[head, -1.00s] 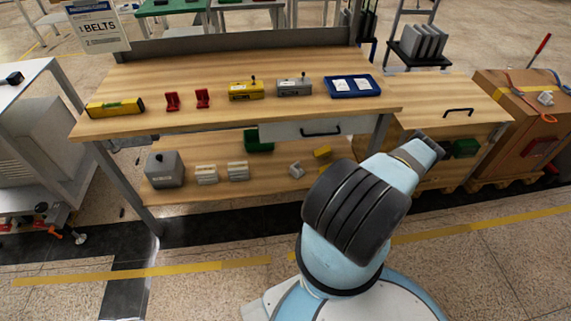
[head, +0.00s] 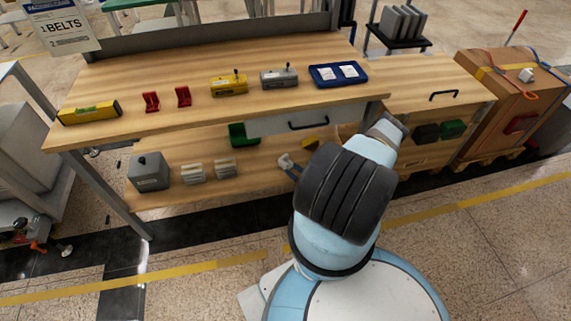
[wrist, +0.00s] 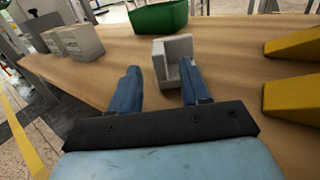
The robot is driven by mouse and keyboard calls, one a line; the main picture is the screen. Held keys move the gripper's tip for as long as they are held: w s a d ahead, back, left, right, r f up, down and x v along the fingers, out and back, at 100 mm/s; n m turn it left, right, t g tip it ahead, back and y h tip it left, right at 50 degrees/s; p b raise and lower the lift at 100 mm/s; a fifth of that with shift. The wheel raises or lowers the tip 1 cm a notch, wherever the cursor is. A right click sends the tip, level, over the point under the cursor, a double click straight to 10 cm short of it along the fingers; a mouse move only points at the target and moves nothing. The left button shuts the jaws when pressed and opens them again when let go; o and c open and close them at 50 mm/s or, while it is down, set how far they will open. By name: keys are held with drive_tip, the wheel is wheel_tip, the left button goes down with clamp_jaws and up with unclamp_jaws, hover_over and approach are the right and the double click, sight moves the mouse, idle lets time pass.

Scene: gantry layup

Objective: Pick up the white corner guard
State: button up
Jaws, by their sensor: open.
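The white corner guard (wrist: 172,50) is a small L-shaped piece standing on the wooden lower shelf (wrist: 223,58) in the wrist view. My gripper (wrist: 158,78) is open, with two blue fingers pointing at it. The right finger overlaps the guard's open inner side; the left finger is to its left with a gap. I cannot tell whether either touches it. In the head view my gripper (head: 291,167) reaches low under the bench, and the guard (head: 284,159) is only partly discernible at the fingertips.
A green bin (wrist: 160,16) stands just behind the guard. Yellow pieces (wrist: 292,97) lie to the right, grey-white ribbed blocks (wrist: 80,42) to the left. The bench top (head: 215,110) with its drawer (head: 300,121) overhangs the shelf. Another small white piece (head: 526,75) sits on the cardboard box.

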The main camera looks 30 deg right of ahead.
sight(286, 163)
drive_tip(key=shift+r+x, duration=0.1)
drive_tip(key=shift+x, duration=1.2)
drive_tip(key=shift+r+x, duration=0.15)
drive_tip(key=shift+x, duration=1.1)
drive_tip(key=shift+c, duration=0.4)
clamp_jaws()
